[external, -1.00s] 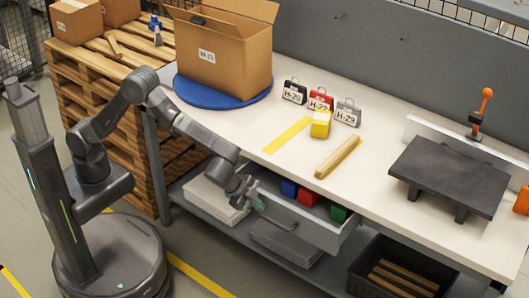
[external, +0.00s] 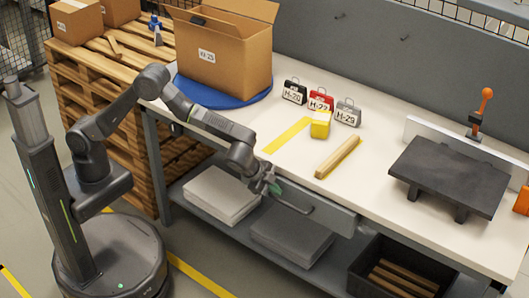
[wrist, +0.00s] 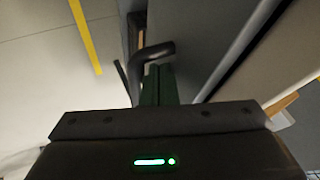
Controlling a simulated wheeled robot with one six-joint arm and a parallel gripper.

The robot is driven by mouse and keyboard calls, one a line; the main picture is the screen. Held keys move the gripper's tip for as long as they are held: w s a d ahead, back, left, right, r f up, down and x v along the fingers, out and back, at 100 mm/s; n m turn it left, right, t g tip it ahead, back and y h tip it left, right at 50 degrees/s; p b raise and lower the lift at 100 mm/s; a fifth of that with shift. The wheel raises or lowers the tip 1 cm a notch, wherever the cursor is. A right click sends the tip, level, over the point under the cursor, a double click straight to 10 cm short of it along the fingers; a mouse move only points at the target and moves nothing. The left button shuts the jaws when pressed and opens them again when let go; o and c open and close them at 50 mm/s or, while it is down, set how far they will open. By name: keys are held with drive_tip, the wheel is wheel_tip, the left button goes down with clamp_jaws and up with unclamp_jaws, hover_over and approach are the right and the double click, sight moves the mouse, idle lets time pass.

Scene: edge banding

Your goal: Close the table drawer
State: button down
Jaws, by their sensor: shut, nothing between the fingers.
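The table drawer (external: 325,212) is a grey front under the white tabletop, in the middle of the external view. It stands nearly flush with the table, and its inside is hidden. A bar handle (external: 294,207) runs along its front. My gripper (external: 274,188) is at the left end of the handle, close against the drawer front. In the wrist view my shut fingers (wrist: 159,85) lie beside the dark bent handle (wrist: 153,50). Nothing is between them. I cannot tell whether they touch the handle.
The white tabletop (external: 385,215) holds a cardboard box (external: 225,50) on a blue disc, tagged blocks, a wooden bar (external: 338,157) and a black stand (external: 448,175). Below, the shelf carries grey stacks (external: 290,237) and a dark crate (external: 400,268).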

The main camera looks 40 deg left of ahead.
drive_tip(key=p+v, duration=0.1)
drive_tip(key=v, duration=0.8)
drive_tip(key=s+a+f+m+t+y+p, duration=0.1)
drive_tip(key=s+a+f+t+y+p, duration=0.15)
drive_tip(key=s+a+y+p, duration=0.4)
drive_tip(key=w+d+f+t+h+b, duration=0.1)
drive_tip(key=w+f+h, duration=0.1)
drive_tip(key=w+f, duration=0.4)
drive_tip(key=shift+w, duration=2)
